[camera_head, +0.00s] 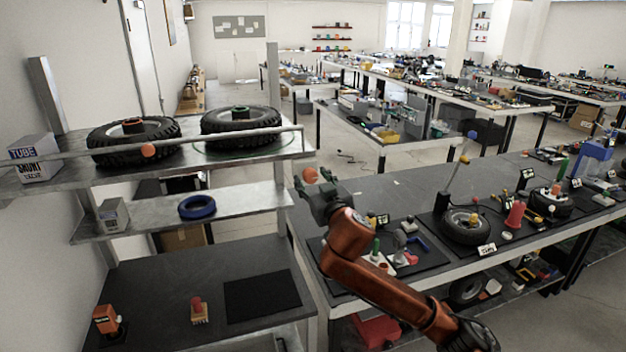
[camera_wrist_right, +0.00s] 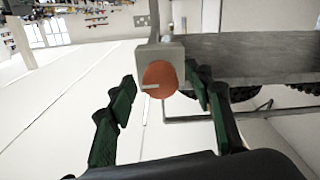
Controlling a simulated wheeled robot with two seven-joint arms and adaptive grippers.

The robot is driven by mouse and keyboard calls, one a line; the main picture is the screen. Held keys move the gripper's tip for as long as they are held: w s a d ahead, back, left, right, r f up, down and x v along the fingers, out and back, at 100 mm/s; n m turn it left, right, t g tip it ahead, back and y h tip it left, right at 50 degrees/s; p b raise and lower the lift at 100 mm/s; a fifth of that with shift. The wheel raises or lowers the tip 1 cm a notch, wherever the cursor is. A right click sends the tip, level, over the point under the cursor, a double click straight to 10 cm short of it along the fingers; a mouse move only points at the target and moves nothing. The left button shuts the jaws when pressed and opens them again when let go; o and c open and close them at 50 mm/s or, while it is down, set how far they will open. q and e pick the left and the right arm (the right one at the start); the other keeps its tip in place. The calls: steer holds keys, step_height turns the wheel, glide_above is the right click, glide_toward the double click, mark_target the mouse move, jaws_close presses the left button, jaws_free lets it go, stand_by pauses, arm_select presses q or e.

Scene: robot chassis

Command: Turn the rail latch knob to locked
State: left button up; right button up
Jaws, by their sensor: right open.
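An orange-red rail latch knob (camera_head: 309,174) sits near the right end of the upper shelf, beside my right gripper (camera_head: 314,180). A second orange-red knob (camera_head: 148,150) is on the left part of the rail (camera_head: 225,138). In the right wrist view, a round knob (camera_wrist_right: 160,80) sits on a grey block, with a pale line running from near its middle to the left. My right gripper's green fingers (camera_wrist_right: 161,88) are open on either side of the knob, with visible gaps. My left gripper is not in view.
Two tires (camera_head: 135,141) lie on the upper shelf near a tube box (camera_head: 34,158). A blue ring (camera_head: 197,207) lies on the middle shelf. A workbench (camera_head: 385,195) with tools and a small wheel (camera_head: 465,226) stands to the right.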

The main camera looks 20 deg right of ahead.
steer(key=shift+c, duration=0.6)
steer(key=c, duration=1)
